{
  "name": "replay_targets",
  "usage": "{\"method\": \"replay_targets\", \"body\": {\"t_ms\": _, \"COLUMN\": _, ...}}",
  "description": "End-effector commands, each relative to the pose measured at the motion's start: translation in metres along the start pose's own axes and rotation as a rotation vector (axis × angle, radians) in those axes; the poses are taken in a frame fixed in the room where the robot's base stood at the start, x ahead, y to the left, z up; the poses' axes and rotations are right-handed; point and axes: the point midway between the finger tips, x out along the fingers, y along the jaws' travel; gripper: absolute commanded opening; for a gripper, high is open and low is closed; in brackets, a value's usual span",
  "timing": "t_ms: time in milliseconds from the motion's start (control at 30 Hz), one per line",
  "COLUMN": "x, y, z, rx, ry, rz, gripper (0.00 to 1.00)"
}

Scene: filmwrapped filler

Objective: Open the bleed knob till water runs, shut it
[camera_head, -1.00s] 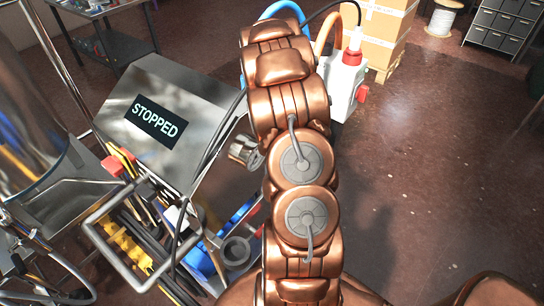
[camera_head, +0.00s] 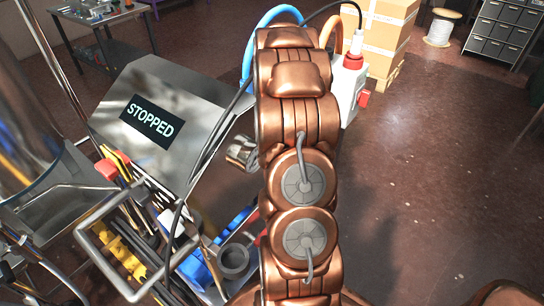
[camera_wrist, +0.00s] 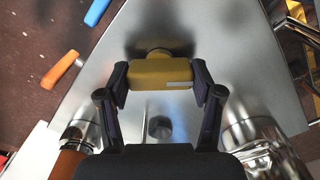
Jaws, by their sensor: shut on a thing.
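A yellow block-shaped knob (camera_wrist: 158,74) with a small pale label sits in front of a round metal fitting (camera_wrist: 158,54) on a steel panel (camera_wrist: 215,50) in the wrist view. My gripper (camera_wrist: 160,84) has one dark finger at each end of the knob and is shut on it. I cannot tell how far the knob is turned. No running water shows. In the head view, my copper arm hides the gripper and knob. A steel machine housing (camera_head: 190,90) there bears a display (camera_head: 150,121) reading STOPPED.
Left of my arm are a tool tray with blue and yellow items (camera_head: 125,255) and a steel tube frame (camera_head: 95,262). A white box with red fittings (camera_head: 348,85), hoses and cartons (camera_head: 385,40) stand behind. The floor at right is mostly clear.

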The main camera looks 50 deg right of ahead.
Motion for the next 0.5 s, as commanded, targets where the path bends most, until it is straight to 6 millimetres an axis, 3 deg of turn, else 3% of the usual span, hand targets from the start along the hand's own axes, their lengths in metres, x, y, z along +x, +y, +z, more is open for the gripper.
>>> {"method": "replay_targets", "body": {"t_ms": 333, "x": 0.0001, "y": 0.0003, "z": 0.0002, "rx": -0.005, "ry": -0.001, "rz": 0.001, "gripper": 0.31}}
{"method": "replay_targets", "body": {"t_ms": 367, "x": 0.0001, "y": 0.0003, "z": 0.0002, "rx": -0.005, "ry": -0.001, "rz": 0.001, "gripper": 0.69}}
{"method": "replay_targets", "body": {"t_ms": 500, "x": 0.0000, "y": 0.0002, "z": 0.0001, "rx": -0.003, "ry": -0.001, "rz": 0.001, "gripper": 0.83}}
